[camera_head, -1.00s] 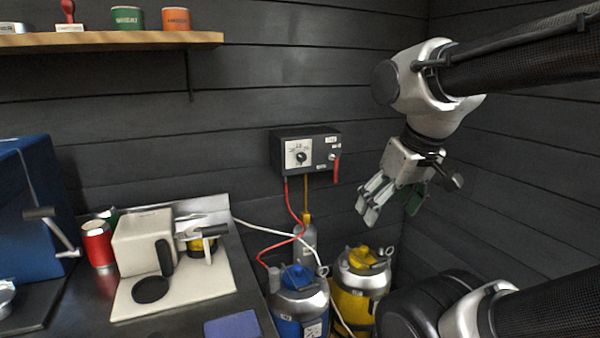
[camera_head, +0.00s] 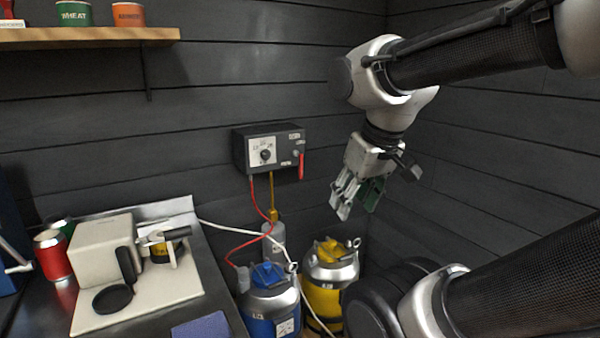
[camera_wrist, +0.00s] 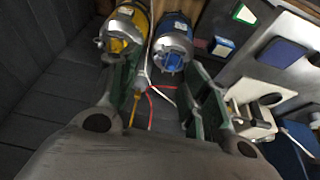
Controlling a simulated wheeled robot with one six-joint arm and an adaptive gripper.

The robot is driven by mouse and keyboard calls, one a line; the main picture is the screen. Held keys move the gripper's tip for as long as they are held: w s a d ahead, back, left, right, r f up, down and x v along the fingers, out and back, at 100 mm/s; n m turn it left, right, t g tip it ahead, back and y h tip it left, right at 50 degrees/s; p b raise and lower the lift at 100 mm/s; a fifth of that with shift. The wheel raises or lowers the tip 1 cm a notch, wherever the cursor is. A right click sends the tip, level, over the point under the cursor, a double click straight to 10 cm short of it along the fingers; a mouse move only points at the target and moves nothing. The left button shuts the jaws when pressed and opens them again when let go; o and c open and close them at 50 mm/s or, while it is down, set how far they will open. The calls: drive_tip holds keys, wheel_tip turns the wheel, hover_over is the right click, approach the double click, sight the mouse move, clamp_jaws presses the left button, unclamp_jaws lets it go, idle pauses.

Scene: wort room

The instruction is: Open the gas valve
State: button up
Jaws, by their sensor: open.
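A dark control box (camera_head: 270,148) is fixed to the black plank wall. Its white panel carries a round black dial (camera_head: 266,155). A red lever (camera_head: 301,165) hangs down on the box's right side, with small labels near it that I cannot read. A red hose and a yellow pipe run down from the box. My gripper (camera_head: 355,200) is open and empty. It hangs to the right of the box and lower, above the yellow keg, apart from both. In the wrist view my open fingers (camera_wrist: 160,100) frame the hoses; the box does not show there.
A blue keg (camera_head: 272,300) and a yellow keg (camera_head: 331,270) stand below the box, with a grey cylinder (camera_head: 274,240) behind. A counter at left holds a cream machine (camera_head: 105,245) and a red can (camera_head: 53,255). A wooden shelf (camera_head: 90,36) is above. The wall right of the box is clear.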

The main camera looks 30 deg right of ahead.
drive_tip(key=d+f+m+g, duration=0.1)
drive_tip(key=d+f, duration=0.1)
drive_tip(key=f, duration=0.1)
drive_tip(key=d+f+m+g, duration=0.1)
drive_tip(key=f, duration=0.1)
drive_tip(key=shift+s+d+m+g, duration=0.15)
drive_tip(key=shift+d+m+g, duration=0.1)
drive_tip(key=shift+m+g, duration=0.05)
clamp_jaws()
drive_tip(key=w+a+f+m+t+y, duration=0.1)
drive_tip(key=w+a+f+m+y, duration=0.3)
drive_tip(key=m, duration=0.5)
drive_tip(key=w+a+f+m+y, duration=0.1)
drive_tip(key=a+f+m+y, duration=0.2)
drive_tip(key=f+m+y, duration=0.45)
drive_tip(key=w+d+r+m+t+h, duration=0.1)
drive_tip(key=w+d+r+m+t, duration=0.1)
drive_tip(key=w+m, duration=0.5)
drive_tip(key=w+d+r+m+t+h, duration=0.2)
drive_tip(key=w+d+m+t, duration=0.3)
drive_tip(key=m, duration=0.8)
drive_tip(key=w+d+r+m+t+h, duration=0.2)
drive_tip(key=w+d+r+m+t, duration=0.1)
drive_tip(key=w+m+t, duration=0.4)
drive_tip(key=shift+w+d+m, duration=0.15)
drive_tip(key=shift+w+m, duration=1.2)
drive_tip(key=shift+m, duration=0.5)
drive_tip(key=shift+h, duration=0.25)
